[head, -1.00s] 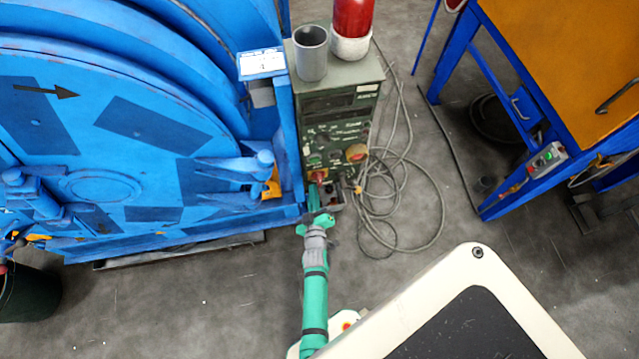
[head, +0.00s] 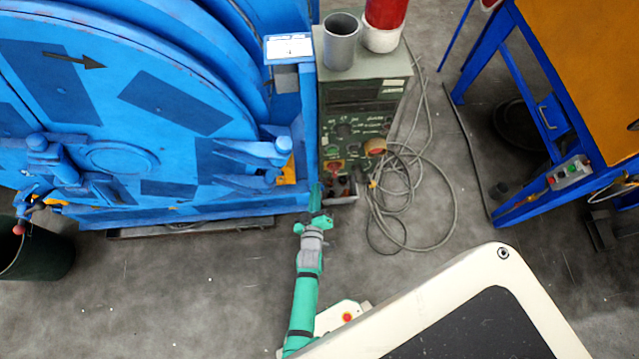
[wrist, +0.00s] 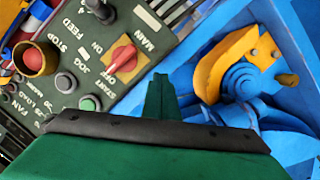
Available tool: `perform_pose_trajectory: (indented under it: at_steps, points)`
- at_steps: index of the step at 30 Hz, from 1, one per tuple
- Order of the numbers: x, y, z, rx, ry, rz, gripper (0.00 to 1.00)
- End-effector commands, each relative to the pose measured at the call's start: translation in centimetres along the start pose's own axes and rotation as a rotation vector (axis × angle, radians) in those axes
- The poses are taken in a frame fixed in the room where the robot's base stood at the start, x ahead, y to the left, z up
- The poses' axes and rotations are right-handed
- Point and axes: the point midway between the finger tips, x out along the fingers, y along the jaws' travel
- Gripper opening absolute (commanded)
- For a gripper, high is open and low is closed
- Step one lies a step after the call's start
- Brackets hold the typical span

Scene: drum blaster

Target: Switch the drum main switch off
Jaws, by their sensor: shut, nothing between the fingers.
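The main switch (wrist: 122,55) is a red rotary knob on the dark green control panel (wrist: 70,95), near the MAIN, ON and OFF lettering in the wrist view. Its handle lies diagonally; I cannot tell for sure which setting it is on. In the head view the switch (head: 337,166) is small, low on the front of the control box (head: 365,75). My gripper (wrist: 161,82) has its green fingers shut and empty, to the lower right of the knob and apart from it. In the head view my gripper (head: 316,188) is at the box's lower left corner.
The blue drum machine (head: 130,160) stands close on the left. A blue bracket with a yellow part (wrist: 222,62) is right of the fingers. A red knob in a yellowish collar (wrist: 35,58) and other buttons share the panel. Loose cables (head: 415,200) lie right of the box.

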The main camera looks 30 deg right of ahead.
Motion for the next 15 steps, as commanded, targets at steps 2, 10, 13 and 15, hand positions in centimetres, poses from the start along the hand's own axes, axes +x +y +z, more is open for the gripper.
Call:
perform_pose_trajectory:
  at_steps: [2,10,13,15]
  points:
    - [-1.4,-0.5,0.0,0.001,0.001,-0.004,0.00]
    - [-5.5,-1.3,0.4,-0.001,0.001,-0.004,0.00]
    - [-6.3,-1.3,0.6,-0.001,0.000,-0.001,0.00]
    - [-6.6,-1.3,0.6,-0.001,0.000,0.000,0.00]
